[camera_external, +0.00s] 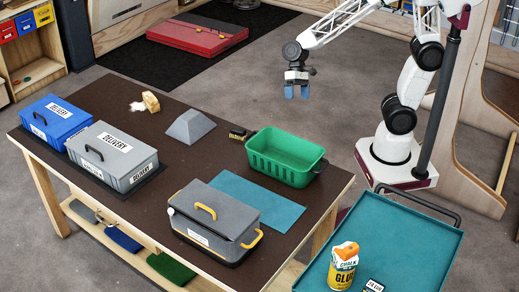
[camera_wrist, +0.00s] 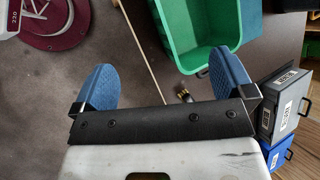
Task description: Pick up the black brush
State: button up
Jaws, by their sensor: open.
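The black brush (camera_external: 237,132) is a small dark object with a lighter yellowish part. It lies on the dark tabletop just left of the green crate (camera_external: 284,173). In the wrist view the brush (camera_wrist: 184,95) appears small, far below, between the blue fingers near the right one. My gripper (camera_external: 297,91) hangs in the air beyond the table's back edge, well above and apart from the brush. In the wrist view my gripper (camera_wrist: 160,75) has its two blue fingers spread wide with nothing between them.
A grey wedge-shaped block (camera_external: 190,126) stands left of the brush. A grey toolbox (camera_external: 215,218) and teal mat (camera_external: 262,197) lie in front. Blue (camera_external: 54,120) and grey (camera_external: 112,154) delivery boxes stand at left. A teal cart (camera_external: 390,245) with a glue bottle (camera_external: 343,268) stands at right.

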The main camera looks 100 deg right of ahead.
jog(key=w+d+f+m+t+y, duration=0.1)
jog(key=w+d+f+m+y, duration=0.1)
jog(key=w+d+f+m, duration=0.3)
jog(key=w+d+f+m+t+y, duration=0.1)
jog(key=w+d+f+m+y, duration=0.1)
jog(key=w+f, duration=0.35)
jog(key=m+t, duration=0.5)
jog(key=m, duration=0.2)
send_near(238, 129)
jog(key=shift+w+a+f+y, duration=0.3)
jog(key=shift+w+a+f, duration=0.3)
jog(key=shift+w+f, duration=0.15)
jog(key=shift+w+a+f+g, duration=0.15)
jog(key=shift+w+a+f, duration=0.15)
jog(key=shift+a, duration=0.25)
jog(key=shift+w+a+f+g, duration=0.15)
jog(key=shift+w+a+f, duration=0.15)
jog(key=shift+a, duration=0.2)
jog(key=shift+a, duration=0.1)
jog(key=shift+x, duration=2.45)
jog(key=shift+w, duration=0.1)
